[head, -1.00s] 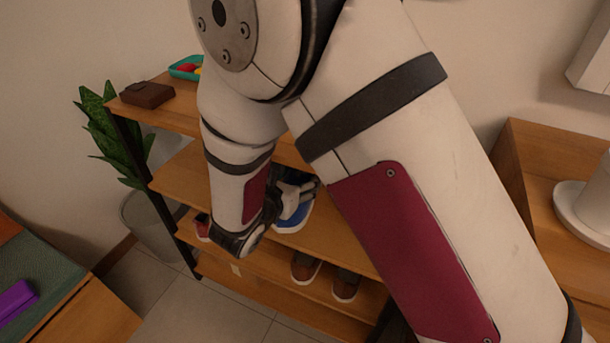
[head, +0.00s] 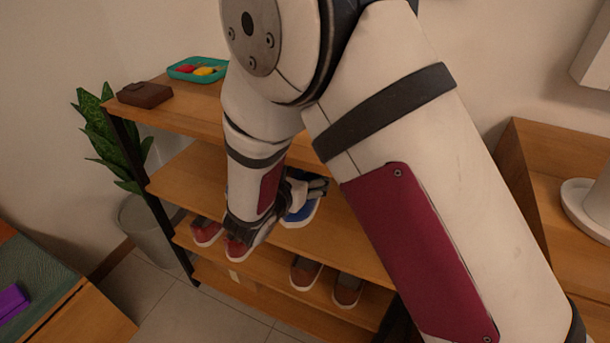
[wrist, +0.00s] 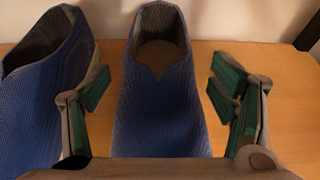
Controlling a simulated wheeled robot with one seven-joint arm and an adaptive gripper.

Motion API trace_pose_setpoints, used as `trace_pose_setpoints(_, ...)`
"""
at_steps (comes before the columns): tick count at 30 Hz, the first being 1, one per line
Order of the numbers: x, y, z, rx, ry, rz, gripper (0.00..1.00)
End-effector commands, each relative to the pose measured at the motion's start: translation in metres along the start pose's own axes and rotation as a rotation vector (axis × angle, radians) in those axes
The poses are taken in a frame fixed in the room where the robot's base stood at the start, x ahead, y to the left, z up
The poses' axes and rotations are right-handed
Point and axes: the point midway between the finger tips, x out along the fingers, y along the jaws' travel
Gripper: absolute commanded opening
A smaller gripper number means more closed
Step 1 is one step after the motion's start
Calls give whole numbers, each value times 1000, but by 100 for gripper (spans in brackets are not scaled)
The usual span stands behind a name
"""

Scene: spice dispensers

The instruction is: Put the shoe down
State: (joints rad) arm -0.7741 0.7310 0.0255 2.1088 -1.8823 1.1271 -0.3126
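Two blue shoes stand upright side by side on a wooden shelf board. In the wrist view one shoe (wrist: 160,100) is in the middle, between the fingers of my gripper (wrist: 165,88). The other shoe (wrist: 50,85) is at the left, just beyond the left finger. My gripper is open, with a gap showing between the right finger and the middle shoe. In the head view my gripper (head: 308,187) is over the middle board of the rack, at a blue shoe (head: 301,212). My arm hides the rest there.
Red shoes (head: 207,232) and brown shoes (head: 305,271) stand on the board below. The top board holds a brown wallet (head: 145,95) and a teal tray (head: 185,72).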

Motion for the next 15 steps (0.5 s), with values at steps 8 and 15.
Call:
trace_pose_setpoints(8, 0, 0, 1, 0, 0, 0, 80)
trace_pose_setpoints(15, -22, 1, 4, -2, 0, 3, 80)
